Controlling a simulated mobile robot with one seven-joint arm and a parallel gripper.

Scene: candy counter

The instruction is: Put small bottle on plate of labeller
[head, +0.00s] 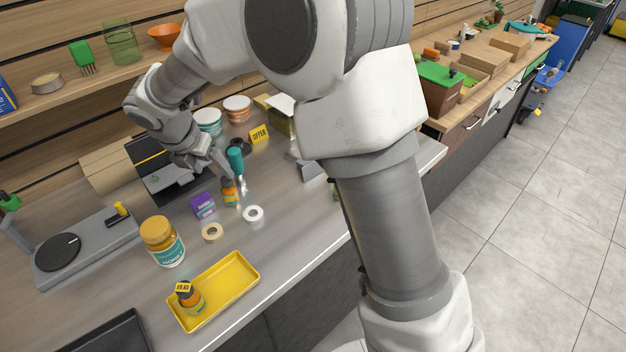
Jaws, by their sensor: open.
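A small orange-brown bottle (230,194) with a dark top stands on the metal counter, near the middle. A similar bottle (191,301) with a yellow tag on its cap stands in the yellow tray (247,259). The grey device with a round black plate (58,252) and a yellow knob, at the left, looks like the labeller; its plate is empty. My gripper (226,172) is open, just above and behind the middle bottle. It is small in view, and I cannot tell whether it touches the bottle.
A purple box (203,206), two tape rolls (253,214) and a honey jar (163,242) stand close by. A teal-handled thing (236,160) is right beside my gripper. A black machine (158,180) stands behind. A dark tray (108,335) lies at front left.

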